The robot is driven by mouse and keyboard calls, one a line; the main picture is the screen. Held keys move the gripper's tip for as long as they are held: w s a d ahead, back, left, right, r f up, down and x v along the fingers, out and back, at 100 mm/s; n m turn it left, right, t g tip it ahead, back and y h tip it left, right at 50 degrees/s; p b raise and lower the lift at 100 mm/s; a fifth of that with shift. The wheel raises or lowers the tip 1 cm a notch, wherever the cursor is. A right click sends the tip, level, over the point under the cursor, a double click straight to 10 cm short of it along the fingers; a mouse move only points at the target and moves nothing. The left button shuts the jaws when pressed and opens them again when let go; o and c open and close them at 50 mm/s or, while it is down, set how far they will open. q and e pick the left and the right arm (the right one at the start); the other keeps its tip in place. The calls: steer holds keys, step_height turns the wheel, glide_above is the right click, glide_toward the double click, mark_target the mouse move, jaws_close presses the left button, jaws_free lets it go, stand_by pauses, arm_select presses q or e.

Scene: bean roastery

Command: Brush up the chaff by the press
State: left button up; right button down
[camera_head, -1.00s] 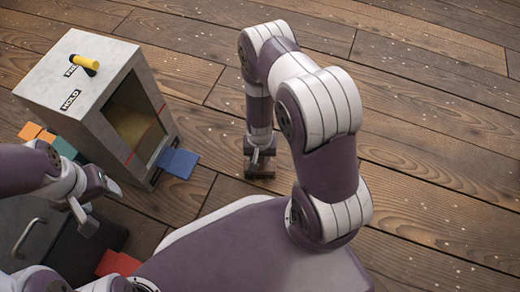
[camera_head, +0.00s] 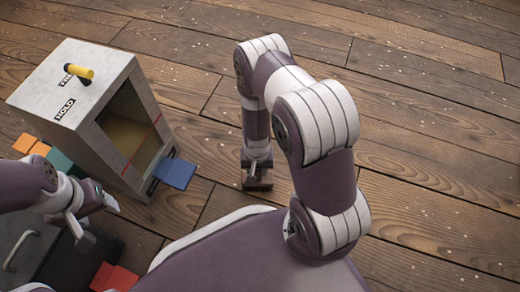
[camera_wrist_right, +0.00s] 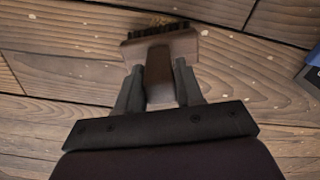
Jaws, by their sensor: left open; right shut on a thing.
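My right gripper (camera_head: 257,168) points down at the floor, shut on a brush (camera_head: 258,185). In the right wrist view the brush (camera_wrist_right: 158,46) has a brown wooden head and handle, with dark bristles at its far edge. A small tan patch that looks like chaff (camera_wrist_right: 155,20) lies at the bristles, partly hidden by them. The press (camera_head: 88,105) appears to be the pale box with a yellow lever (camera_head: 78,72), a HOLD label and an open front, left of the brush. My left gripper (camera_head: 95,219) is open and empty, in front of the press.
Orange (camera_head: 28,143), teal and red (camera_head: 115,278) pieces lie around a dark grey unit with a handle (camera_head: 22,250). Plank floor (camera_head: 430,150) with pale flecks is open to the right.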

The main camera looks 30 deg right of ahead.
steer(key=r, duration=0.1)
steer(key=r+p, duration=0.2)
steer(key=shift+w+d, duration=0.1)
steer(key=shift+d, duration=0.15)
step_height(320, 180, up, 5)
steer(key=p, duration=0.5)
steer(key=shift+f+p, duration=0.1)
steer(key=shift+p, duration=0.25)
